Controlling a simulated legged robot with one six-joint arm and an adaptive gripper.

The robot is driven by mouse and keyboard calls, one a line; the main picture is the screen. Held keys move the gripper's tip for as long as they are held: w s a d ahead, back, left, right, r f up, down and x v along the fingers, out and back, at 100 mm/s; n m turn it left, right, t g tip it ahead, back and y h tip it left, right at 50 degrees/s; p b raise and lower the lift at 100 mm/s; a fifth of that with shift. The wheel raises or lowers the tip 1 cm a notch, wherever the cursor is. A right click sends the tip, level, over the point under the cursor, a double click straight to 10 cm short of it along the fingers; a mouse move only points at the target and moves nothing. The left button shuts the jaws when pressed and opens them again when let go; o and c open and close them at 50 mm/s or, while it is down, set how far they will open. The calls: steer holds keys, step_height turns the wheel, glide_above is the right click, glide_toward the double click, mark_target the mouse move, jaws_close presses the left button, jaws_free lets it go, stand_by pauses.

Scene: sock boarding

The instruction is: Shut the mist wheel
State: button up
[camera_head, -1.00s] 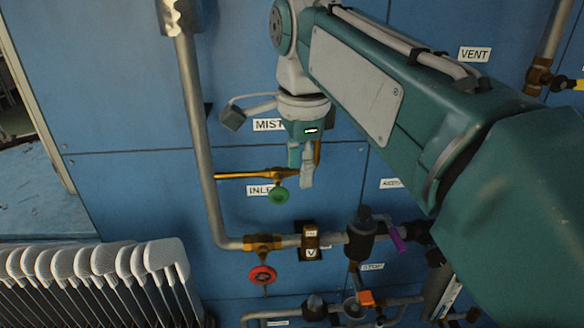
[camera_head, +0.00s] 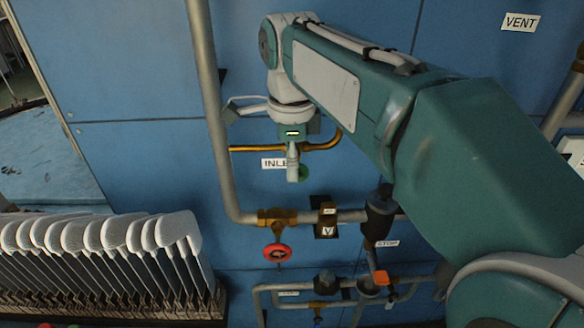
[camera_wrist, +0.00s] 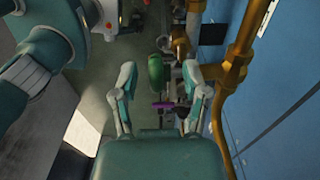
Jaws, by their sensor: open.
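A green wheel (camera_head: 303,174) sits on a brass pipe by the INLET label, partly hidden behind my gripper (camera_head: 292,173). In the wrist view, the green wheel (camera_wrist: 156,70) shows between the two spread fingertips of my gripper (camera_wrist: 158,72), with a gap on each side. I cannot tell how deep it lies between them. My gripper is open and empty. A red wheel (camera_head: 277,252) is on the lower pipe, below the gripper. No MIST label shows now, so I cannot tell from the labels which wheel is the mist one.
The brass pipe (camera_wrist: 236,70) runs close to the right finger in the wrist view. A grey pipe (camera_head: 212,110) drops left of the gripper. A purple lever (camera_wrist: 163,105) shows between the fingers. A rack of white boards (camera_head: 110,235) stands lower left.

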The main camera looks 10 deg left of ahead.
steer(key=shift+f, duration=0.5)
steer(key=shift+d+f, duration=0.3)
steer(key=shift+d, duration=0.15)
steer(key=shift+a, duration=0.2)
jaws_close()
